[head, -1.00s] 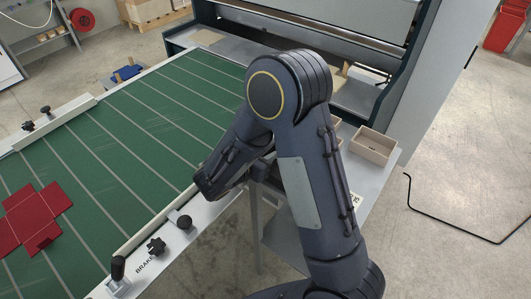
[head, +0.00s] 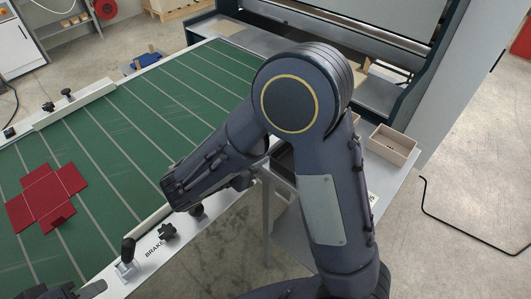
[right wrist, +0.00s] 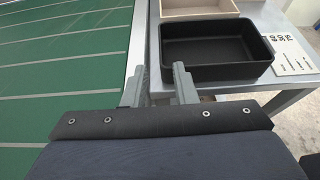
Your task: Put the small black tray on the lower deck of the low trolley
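The small black tray (right wrist: 215,50) is empty and upright on a grey metal top in the right wrist view. In the head view a dark bit of it (head: 284,160) seems to show behind my right arm. My right gripper (right wrist: 161,84) is open and empty, its two fingers at the tray's near left corner; I cannot tell whether they straddle its wall. A grey stand (head: 402,185), possibly the low trolley, has a lower deck (head: 295,236) partly hidden by my arm. A dark part at the bottom left of the head view seems to be my left arm; its fingers are unclear.
A beige tray (head: 392,147) stands on the grey top, beyond the black one. A white label card (right wrist: 291,55) lies right of it. The green table (head: 120,130) holds a red cut-out (head: 46,196), with knobs and a lever (head: 127,250) along its edge.

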